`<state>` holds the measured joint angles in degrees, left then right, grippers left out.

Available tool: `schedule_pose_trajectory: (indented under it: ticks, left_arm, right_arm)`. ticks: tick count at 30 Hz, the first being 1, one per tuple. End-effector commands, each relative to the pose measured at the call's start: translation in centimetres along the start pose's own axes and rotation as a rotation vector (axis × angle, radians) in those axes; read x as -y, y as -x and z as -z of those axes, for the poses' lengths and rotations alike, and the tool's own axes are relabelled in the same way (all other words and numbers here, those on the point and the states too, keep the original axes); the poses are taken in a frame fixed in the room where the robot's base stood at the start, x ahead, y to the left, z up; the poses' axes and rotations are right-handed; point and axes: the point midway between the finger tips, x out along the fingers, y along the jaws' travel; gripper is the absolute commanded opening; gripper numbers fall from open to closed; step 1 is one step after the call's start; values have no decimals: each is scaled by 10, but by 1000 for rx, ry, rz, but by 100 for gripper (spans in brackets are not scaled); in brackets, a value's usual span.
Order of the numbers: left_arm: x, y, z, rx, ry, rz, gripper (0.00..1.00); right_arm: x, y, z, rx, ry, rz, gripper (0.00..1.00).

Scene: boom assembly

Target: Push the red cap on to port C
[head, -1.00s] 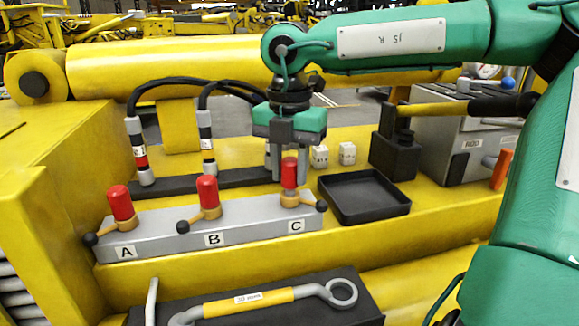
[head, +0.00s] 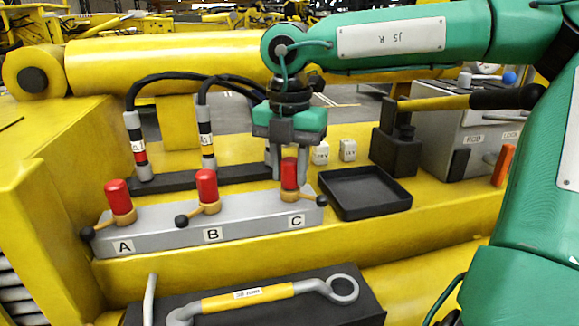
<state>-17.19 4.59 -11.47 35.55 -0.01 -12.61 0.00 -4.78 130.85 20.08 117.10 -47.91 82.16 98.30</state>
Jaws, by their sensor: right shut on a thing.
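The red cap (head: 289,173) is upright at port C (head: 296,222), the rightmost port of the grey block. Its lower end meets the orange collar (head: 296,195) there; I cannot tell if it is fully seated. My right gripper (head: 283,168) points down over port C and is shut on this cap. Red caps also stand on port A (head: 118,196) and port B (head: 207,186). My left gripper is not in view.
An empty black tray (head: 365,208) lies right of the block. Two white cubes (head: 347,149) and a black lever mount (head: 395,152) stand behind it. Hoses with banded connectors (head: 136,145) rise behind ports A and B. A wrench (head: 262,296) lies in front.

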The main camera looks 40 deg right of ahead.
Motion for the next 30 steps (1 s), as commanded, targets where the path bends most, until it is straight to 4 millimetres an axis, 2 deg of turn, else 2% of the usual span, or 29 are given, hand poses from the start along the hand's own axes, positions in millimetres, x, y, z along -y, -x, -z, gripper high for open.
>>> schedule_pose_trajectory:
  ticks: [5,6,9,10,18,22,26,30]
  left_arm:
    - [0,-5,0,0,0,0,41]
    - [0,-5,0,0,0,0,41]
    - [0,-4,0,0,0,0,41]
    - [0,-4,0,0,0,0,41]
    - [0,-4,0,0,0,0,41]
    - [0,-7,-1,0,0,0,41]
    - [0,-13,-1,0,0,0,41]
    - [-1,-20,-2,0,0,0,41]
  right_arm:
    - [0,-4,0,0,0,0,8]
    - [0,-4,0,0,0,0,33]
    - [0,-3,0,0,0,0,53]
    - [0,-3,0,0,0,0,56]
    - [0,-3,0,0,0,-1,56]
    - [0,4,-1,3,-2,-2,56]
    - [0,25,0,5,-2,-4,56]
    - [-1,58,0,6,-3,-5,56]
